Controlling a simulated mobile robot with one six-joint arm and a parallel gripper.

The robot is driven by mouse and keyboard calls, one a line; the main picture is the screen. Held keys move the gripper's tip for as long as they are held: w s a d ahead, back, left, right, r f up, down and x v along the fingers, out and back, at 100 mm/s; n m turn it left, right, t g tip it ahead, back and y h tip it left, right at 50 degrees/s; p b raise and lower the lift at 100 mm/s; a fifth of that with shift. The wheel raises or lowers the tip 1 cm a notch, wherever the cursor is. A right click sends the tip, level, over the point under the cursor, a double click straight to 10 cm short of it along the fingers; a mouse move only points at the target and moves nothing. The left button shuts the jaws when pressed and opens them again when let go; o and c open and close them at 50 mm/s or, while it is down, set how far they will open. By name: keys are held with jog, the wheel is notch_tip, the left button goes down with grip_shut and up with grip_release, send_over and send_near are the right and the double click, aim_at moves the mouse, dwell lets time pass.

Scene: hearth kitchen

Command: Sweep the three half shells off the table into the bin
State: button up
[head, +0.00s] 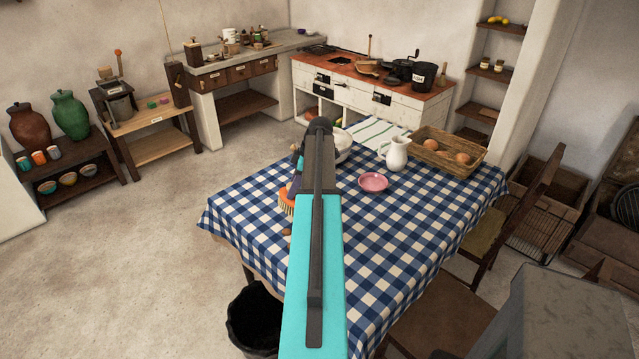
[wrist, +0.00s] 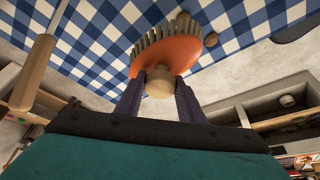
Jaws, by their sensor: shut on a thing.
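My gripper (wrist: 160,88) is shut on a brush (wrist: 168,55) with an orange head, grey-brown bristles and a pale handle end. In the head view the brush (head: 286,203) shows at the left edge of the checked table (head: 420,215), partly behind my arm. A small brown piece (head: 287,231), probably a half shell, lies near that edge. In the wrist view a brown piece (wrist: 210,39) is beside the bristles and another (wrist: 183,15) is just beyond them; both look like half shells. The black bin (head: 252,322) stands on the floor below the table's near left side, partly hidden by my arm.
A pink bowl (head: 373,182), a white jug (head: 397,153) and a wicker basket (head: 470,160) with eggs stand at the table's far side. A white bowl (head: 342,145) is partly behind my arm. A chair (head: 510,205) is at the right. Floor at the left is clear.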

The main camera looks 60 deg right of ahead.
jog(key=s+d+f, duration=0.1)
jog(key=s+d, duration=0.4)
jog(key=s, duration=0.2)
jog(key=shift+d+f+n+p, duration=0.15)
jog(key=shift+f+n+p, duration=0.05)
jog(key=shift+n+p, duration=0.15)
jog(key=shift+f, duration=0.25)
